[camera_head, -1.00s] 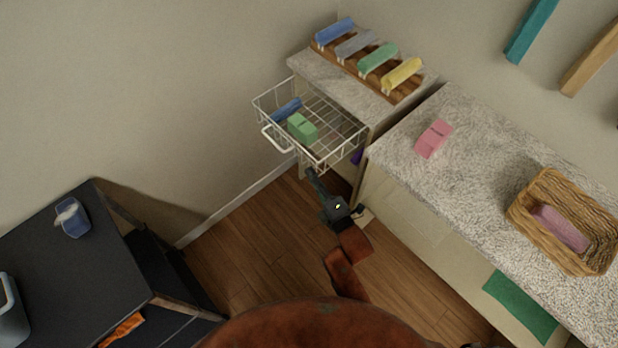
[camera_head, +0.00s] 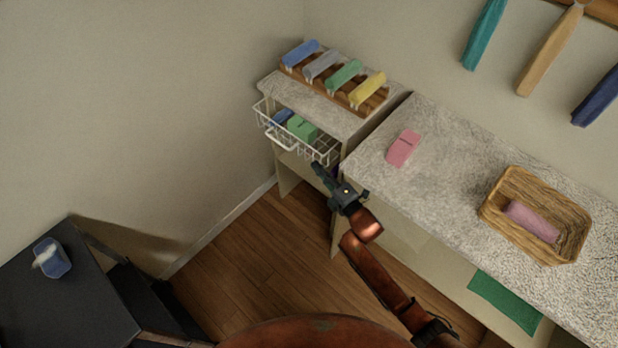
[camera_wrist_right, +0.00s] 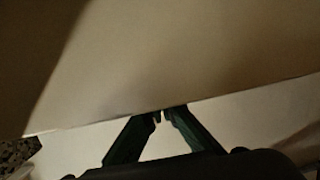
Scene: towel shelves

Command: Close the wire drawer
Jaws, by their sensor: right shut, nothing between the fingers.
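The white wire drawer (camera_head: 322,151) is under the top of the small cabinet (camera_head: 338,119) at the upper middle of the head view. It sticks out partway, with its handle (camera_head: 279,139) at the front left. A green folded towel (camera_head: 301,128) and a blue rolled towel (camera_head: 283,117) lie in it. My right gripper (camera_head: 317,168) is shut and empty, close to the front right corner of the drawer; I cannot tell whether they touch. In the right wrist view its fingertips (camera_wrist_right: 160,115) meet in front of a plain pale surface. My left gripper is not in view.
A long speckled counter (camera_head: 440,150) with a pink towel (camera_head: 404,148) and a wicker basket (camera_head: 490,212) stands at the right. A wooden rack (camera_head: 327,87) of rolled towels sits on the cabinet. A dark table (camera_head: 75,300) is at the lower left, with open floor between.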

